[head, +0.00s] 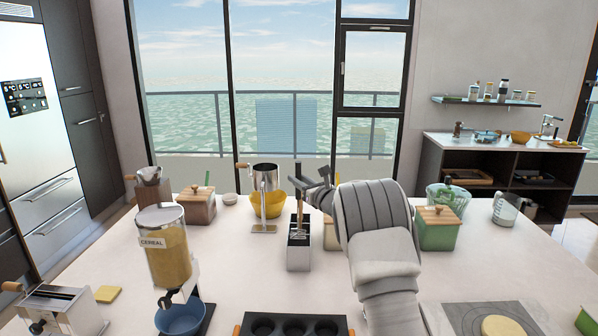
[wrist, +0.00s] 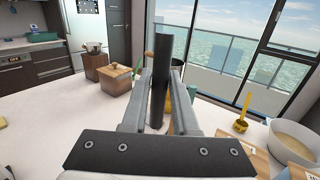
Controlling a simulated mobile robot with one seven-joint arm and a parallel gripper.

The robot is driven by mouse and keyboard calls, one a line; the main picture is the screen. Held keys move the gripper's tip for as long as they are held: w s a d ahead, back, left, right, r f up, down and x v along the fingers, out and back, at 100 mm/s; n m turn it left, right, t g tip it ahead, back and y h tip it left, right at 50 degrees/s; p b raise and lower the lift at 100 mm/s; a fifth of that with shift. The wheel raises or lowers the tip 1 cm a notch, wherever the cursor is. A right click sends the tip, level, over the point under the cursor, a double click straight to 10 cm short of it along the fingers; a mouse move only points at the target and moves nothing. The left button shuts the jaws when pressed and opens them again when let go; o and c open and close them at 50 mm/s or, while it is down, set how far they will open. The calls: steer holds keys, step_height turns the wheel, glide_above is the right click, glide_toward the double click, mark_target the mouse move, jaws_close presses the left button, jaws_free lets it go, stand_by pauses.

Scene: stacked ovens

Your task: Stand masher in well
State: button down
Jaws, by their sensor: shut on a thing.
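The masher (head: 298,208) is held upright in my gripper (head: 303,186). Its dark handle (wrist: 161,68) stands between the two fingers in the wrist view, where my gripper (wrist: 161,92) is shut on it. In the head view the masher's lower end is at the open top of the well, a narrow silver box (head: 299,259) standing on the counter. Whether the lower end is inside or just above the opening, and whether it touches the bottom, I cannot tell. The well does not show clearly in the wrist view.
A yellow bowl (head: 268,205) and a metal stand (head: 264,228) are left of the well. A green box (head: 438,229) is to the right, beyond my arm. The cereal dispenser (head: 165,248) and dark muffin tin (head: 293,325) are nearer. Counter between them is clear.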

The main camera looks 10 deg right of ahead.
mark_target(299, 206)
steer(key=shift+f+b, duration=4.35)
steer(key=shift+b, duration=1.3)
steer(key=c, duration=0.6)
jaws_free()
steer(key=shift+r+p, duration=1.1)
steer(key=shift+r, duration=3.9)
